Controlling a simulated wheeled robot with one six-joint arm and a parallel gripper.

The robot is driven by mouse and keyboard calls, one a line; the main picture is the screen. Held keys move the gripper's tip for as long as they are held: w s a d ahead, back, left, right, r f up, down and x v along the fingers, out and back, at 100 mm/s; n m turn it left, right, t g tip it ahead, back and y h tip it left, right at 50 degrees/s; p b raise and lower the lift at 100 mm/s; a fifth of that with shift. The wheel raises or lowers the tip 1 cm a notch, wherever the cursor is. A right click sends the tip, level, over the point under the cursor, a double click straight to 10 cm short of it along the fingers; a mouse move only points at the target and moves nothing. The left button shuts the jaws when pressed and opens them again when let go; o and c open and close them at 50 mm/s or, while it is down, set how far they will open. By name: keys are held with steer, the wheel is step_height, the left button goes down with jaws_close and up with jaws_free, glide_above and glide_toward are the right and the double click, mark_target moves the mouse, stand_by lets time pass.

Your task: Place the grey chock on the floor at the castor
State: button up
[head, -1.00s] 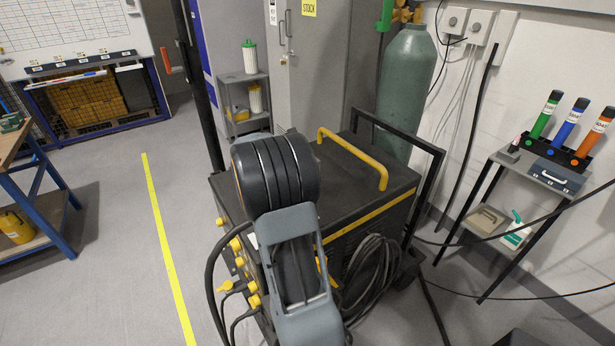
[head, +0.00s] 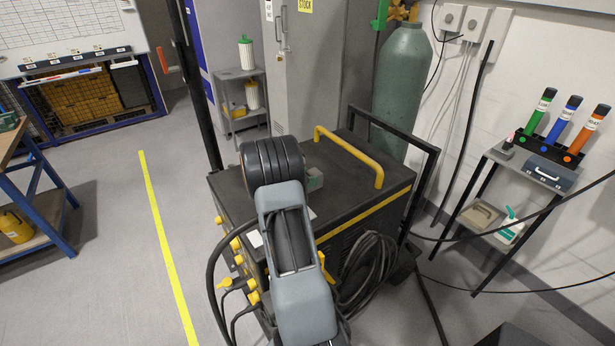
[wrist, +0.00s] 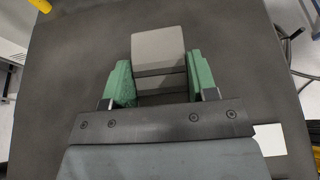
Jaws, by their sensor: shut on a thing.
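The grey chock (wrist: 158,52) is between the two green fingers of my gripper (wrist: 158,82) in the wrist view. The gripper is shut on it, above the dark top of the welding machine (wrist: 60,110). I cannot tell whether the chock touches that top. In the head view, a small grey and green shape on the machine (head: 350,210) top is the gripper end (head: 315,179), mostly hidden behind my arm. A castor (head: 403,275) shows in part, dark, at the machine's lower right corner.
A yellow handle (head: 349,153) rises from the machine top. Coiled cables (head: 368,275) hang on its near side. A green gas cylinder (head: 402,90) stands behind it. A small shelf stand (head: 530,170) is at right. Floor with a yellow line (head: 165,245) is clear at left.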

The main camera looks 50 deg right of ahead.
steer(key=shift+f, duration=0.1)
steer(key=shift+f, duration=0.15)
steer(key=o, duration=1.1)
